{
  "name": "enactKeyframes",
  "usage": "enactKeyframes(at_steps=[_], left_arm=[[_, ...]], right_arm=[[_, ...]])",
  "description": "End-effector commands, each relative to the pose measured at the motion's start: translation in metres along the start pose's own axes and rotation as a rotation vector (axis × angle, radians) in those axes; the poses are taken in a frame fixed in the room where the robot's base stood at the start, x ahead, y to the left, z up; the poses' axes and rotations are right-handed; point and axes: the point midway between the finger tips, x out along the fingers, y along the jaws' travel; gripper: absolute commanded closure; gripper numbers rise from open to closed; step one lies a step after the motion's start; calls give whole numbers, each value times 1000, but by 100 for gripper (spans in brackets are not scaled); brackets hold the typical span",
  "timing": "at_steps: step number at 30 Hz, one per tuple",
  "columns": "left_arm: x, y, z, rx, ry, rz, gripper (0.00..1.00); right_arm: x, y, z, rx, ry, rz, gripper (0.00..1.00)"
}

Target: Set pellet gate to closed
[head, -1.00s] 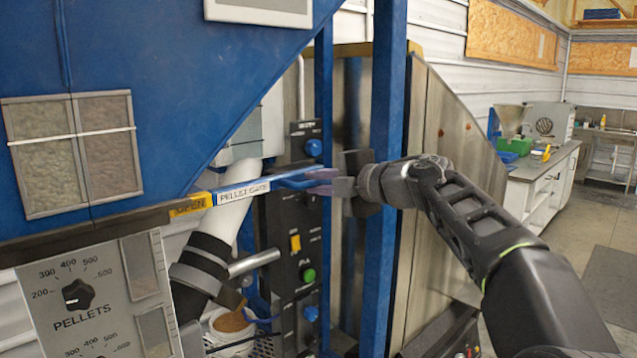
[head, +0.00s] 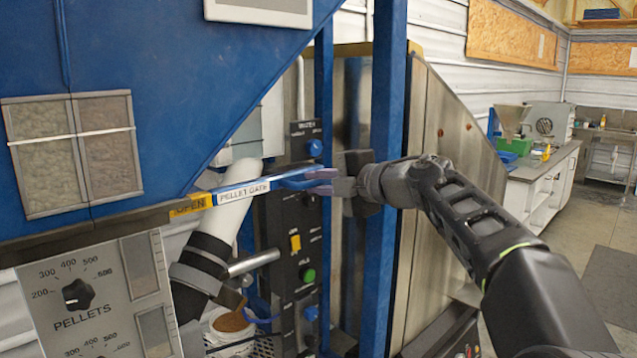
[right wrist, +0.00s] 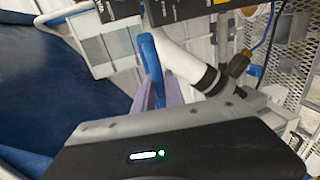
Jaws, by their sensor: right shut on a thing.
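The pellet gate is a flat bar with a white PELLET GATE label (head: 243,192) and a blue loop handle (head: 293,180), sticking out to the right below the blue hopper. A yellow OPEN label (head: 190,205) shows on the bar, left of the white one. My right gripper (head: 322,182) is shut on the end of the blue handle. In the right wrist view the handle (right wrist: 150,62) runs up from between the two purple fingers (right wrist: 158,95). My left gripper is not in view.
A blue upright post (head: 385,130) stands right behind my right gripper. A black control panel (head: 300,230) with several buttons is behind the bar. A grey panel with a PELLETS knob (head: 77,293) is at lower left. Open floor (head: 590,240) lies to the right.

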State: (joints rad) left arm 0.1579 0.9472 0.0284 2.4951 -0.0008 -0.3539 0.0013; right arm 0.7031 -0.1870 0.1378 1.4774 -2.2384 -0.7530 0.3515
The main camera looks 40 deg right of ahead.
Motion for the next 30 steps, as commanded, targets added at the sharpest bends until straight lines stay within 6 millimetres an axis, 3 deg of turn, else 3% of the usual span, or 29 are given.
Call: enactKeyframes(at_steps=[8, 18, 28, 29, 30], left_arm=[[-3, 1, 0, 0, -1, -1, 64], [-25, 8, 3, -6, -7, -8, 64], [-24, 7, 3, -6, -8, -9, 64], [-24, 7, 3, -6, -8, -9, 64], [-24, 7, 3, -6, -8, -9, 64]], right_arm=[[0, 1, -8, 0, 2, -2, 100], [-1, 2, -70, 0, 4, -3, 100], [1, -2, -77, 0, 7, -4, 100], [1, -2, -77, 0, 7, -4, 84], [1, -2, -77, 0, 7, -4, 81]])
